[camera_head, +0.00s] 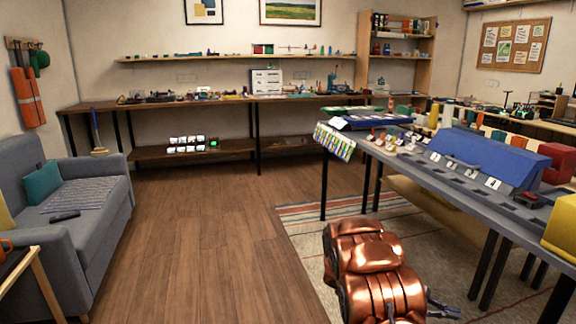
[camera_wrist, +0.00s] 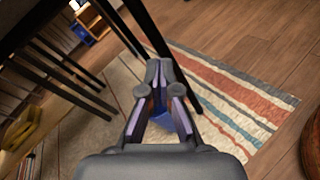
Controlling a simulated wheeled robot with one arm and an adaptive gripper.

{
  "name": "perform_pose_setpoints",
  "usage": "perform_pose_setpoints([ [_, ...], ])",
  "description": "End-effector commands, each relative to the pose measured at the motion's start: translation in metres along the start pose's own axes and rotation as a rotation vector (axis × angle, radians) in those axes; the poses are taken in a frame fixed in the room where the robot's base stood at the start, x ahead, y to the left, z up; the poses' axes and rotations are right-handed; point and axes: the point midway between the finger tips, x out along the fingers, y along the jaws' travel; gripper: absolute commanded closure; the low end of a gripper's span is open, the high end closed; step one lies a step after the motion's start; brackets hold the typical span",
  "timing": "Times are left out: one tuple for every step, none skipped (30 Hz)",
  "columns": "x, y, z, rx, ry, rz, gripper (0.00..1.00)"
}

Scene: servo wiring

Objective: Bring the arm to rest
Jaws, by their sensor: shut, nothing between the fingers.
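My copper-coloured arm is low at the bottom of the head view, in front of the workbench and over the rug. My gripper (camera_head: 445,309) shows small and dark at its right side, below the bench top. In the wrist view my gripper (camera_wrist: 158,68) has its fingertips together, with nothing held. A blue patch shows behind the fingers, and I cannot tell what it is. The striped rug (camera_wrist: 225,95) lies beyond the gripper on the floor.
The grey workbench (camera_head: 395,160) stands right of my arm, with a blue bin (camera_head: 490,156) and small parts on top. Its dark legs (camera_head: 489,268) are near my gripper. A grey sofa (camera_head: 85,215) is at the left. The wooden floor (camera_head: 200,230) between is clear.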

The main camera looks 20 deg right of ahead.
Motion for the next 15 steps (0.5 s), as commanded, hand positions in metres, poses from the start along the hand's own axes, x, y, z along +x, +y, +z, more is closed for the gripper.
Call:
perform_pose_setpoints([
  [-0.01, 0.003, 0.023, 0.023, 0.015, -0.018, 1.0],
  [-0.015, 0.002, 0.031, 0.033, 0.023, -0.032, 1.0],
  [-0.02, -0.001, 0.043, 0.047, 0.034, -0.05, 1.0],
  [-0.025, -0.003, 0.052, 0.058, 0.043, -0.064, 1.0],
  [-0.029, -0.004, 0.06, 0.067, 0.052, -0.077, 1.0],
  [-0.035, -0.008, 0.071, 0.079, 0.064, -0.095, 1.0],
  [-0.04, -0.01, 0.079, 0.09, 0.075, -0.11, 1.0],
  [-0.044, -0.011, 0.088, 0.102, 0.085, -0.123, 1.0],
  [-0.051, -0.014, 0.098, 0.116, 0.1, -0.142, 1.0],
  [-0.056, -0.017, 0.106, 0.125, 0.111, -0.156, 1.0],
  [-0.06, -0.019, 0.114, 0.135, 0.122, -0.169, 1.0],
  [-0.066, -0.023, 0.124, 0.149, 0.138, -0.188, 1.0],
  [-0.071, -0.026, 0.132, 0.157, 0.149, -0.203, 1.0],
  [-0.076, -0.029, 0.139, 0.164, 0.161, -0.216, 1.0],
  [-0.082, -0.033, 0.148, 0.176, 0.177, -0.235, 1.0],
])
